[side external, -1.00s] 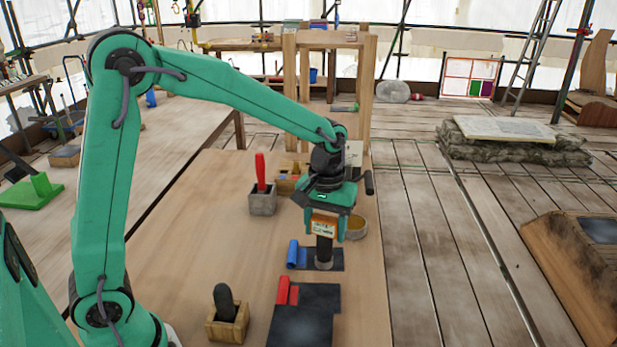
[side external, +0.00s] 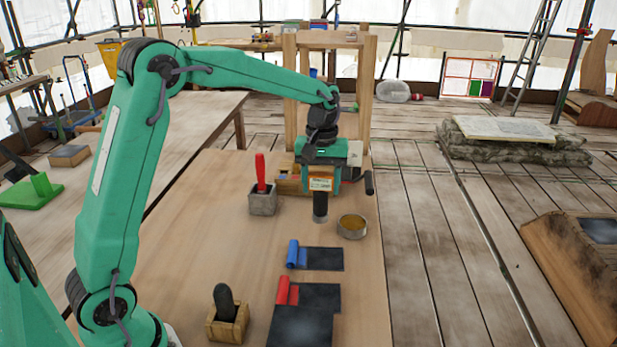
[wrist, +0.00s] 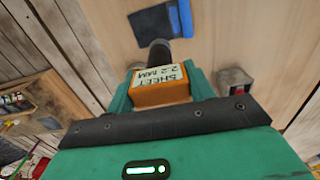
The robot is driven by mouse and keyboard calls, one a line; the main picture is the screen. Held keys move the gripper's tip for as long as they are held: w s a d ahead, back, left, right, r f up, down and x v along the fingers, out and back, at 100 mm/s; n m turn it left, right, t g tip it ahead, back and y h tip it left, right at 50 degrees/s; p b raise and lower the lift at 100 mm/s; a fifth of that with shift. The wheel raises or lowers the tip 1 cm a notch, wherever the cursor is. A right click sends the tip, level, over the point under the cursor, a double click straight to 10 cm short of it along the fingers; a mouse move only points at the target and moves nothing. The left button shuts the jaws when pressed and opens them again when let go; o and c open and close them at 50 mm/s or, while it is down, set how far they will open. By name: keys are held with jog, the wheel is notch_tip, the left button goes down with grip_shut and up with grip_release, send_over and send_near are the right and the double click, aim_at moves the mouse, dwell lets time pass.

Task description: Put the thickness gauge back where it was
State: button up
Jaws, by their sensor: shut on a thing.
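My gripper (side external: 320,186) is shut on the thickness gauge (side external: 320,200). The gauge has an orange block with a pale label and a dark cylinder pointing down. In the wrist view the gauge (wrist: 161,84) sits between my jaws, its label reading "SHEET 2.2 MM". It hangs over the back of the wooden board, left of a round brass-coloured dish (side external: 352,227); whether its lower end touches the board is unclear. A dark sheet with a blue roll (side external: 323,259) lies nearer the camera, clear of the gauge. A wooden tray (side external: 288,184) stands behind, partly hidden by my gripper.
A grey block with a red handle (side external: 262,200) stands left of my gripper. A dark sheet with a red roll (side external: 318,297) lies at the front, and a wooden block holds a dark rounded piece (side external: 226,315). The board's middle left is clear. A wooden frame (side external: 367,95) rises behind.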

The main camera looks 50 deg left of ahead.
jog(key=w+a+f, duration=0.2)
jog(key=a+f, duration=0.8)
jog(key=shift+w+a+f, duration=0.2)
jog(key=shift+w, duration=0.15)
dwell(0.3)
jog(key=shift+f, duration=0.2)
jog(key=o, duration=1.1)
jog(key=shift+c, duration=0.2)
jog(key=shift+r, duration=0.1)
notch_tip(320, 180, up, 12)
jog(key=shift+s+r, duration=0.1)
jog(key=shift+r, duration=0.05)
